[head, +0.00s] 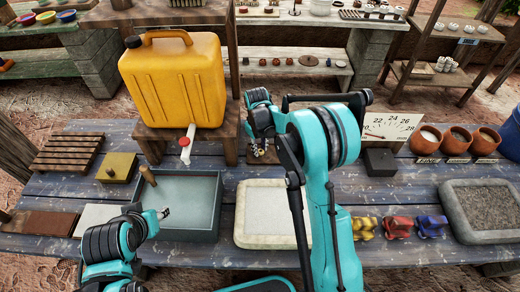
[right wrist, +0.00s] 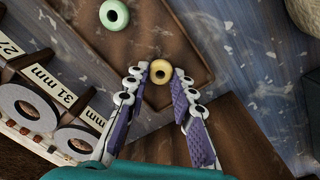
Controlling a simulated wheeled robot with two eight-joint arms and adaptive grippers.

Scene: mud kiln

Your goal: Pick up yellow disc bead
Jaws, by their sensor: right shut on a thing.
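The yellow disc bead (right wrist: 160,71), a small ring with a dark hole, sits between the fingertips of my right gripper (right wrist: 161,78) in the right wrist view. The gripper is shut on it, over or near a brown wooden tray (right wrist: 182,28); I cannot tell whether bead and tray touch. In the head view my right arm and the wooden stand hide most of this spot, and I cannot make out the yellow bead there. My left gripper (head: 163,213) is at the front edge of the water basin; its finger opening is too small to judge.
A pale green ring bead (right wrist: 114,14) lies on the tray. A gauge with ring holes and a "31 mm" label (right wrist: 70,97) stands close left of the fingers. The head view shows a yellow jerrycan (head: 175,82), a basin (head: 205,232) and coloured animal figures (head: 398,226) on the bench.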

